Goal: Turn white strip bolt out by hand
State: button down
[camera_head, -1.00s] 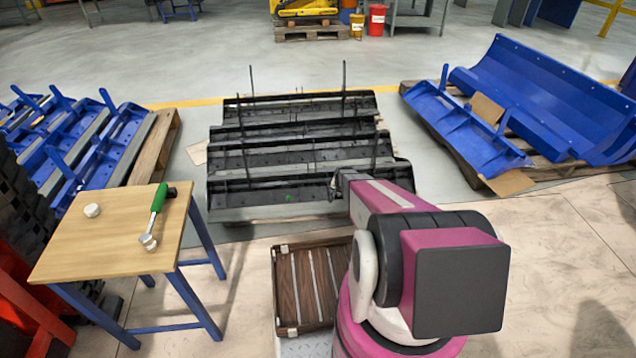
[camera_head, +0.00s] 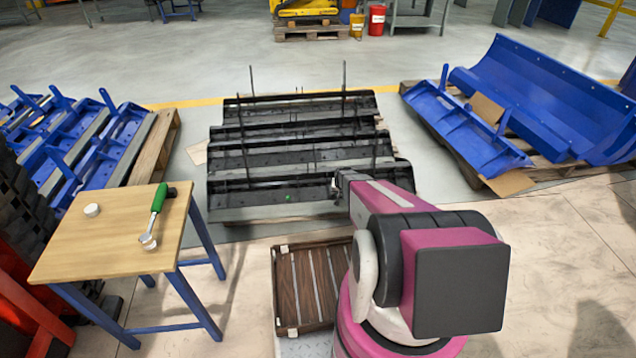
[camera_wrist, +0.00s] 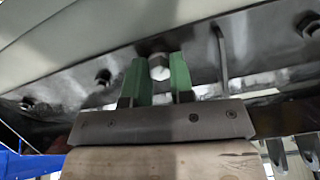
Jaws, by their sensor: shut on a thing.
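In the wrist view my gripper (camera_wrist: 160,75) has two green fingers on either side of a bolt with a pale, whitish end (camera_wrist: 159,68). The fingers are shut on this bolt, at a dark metal strip (camera_wrist: 75,97) with other bolts (camera_wrist: 102,77) along it. In the head view my arm reaches to the right end of the front black part (camera_head: 260,190) on the pallet. The fingers and the held bolt are too small or hidden to make out there.
A wooden table (camera_head: 115,245) at the left holds a green-handled ratchet (camera_head: 157,208) and a white round piece (camera_head: 92,210). A slatted wooden crate (camera_head: 300,318) stands beside my base. Blue metal parts (camera_head: 540,95) lie on a pallet at the right. Floor between is clear.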

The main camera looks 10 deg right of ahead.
jog(key=n, duration=0.6)
dwell(0.3)
jog(key=shift+n, duration=0.7)
jog(key=n, duration=0.6)
jog(key=shift+n, duration=1.2)
jog(key=n, duration=0.9)
jog(key=shift+n, duration=0.4)
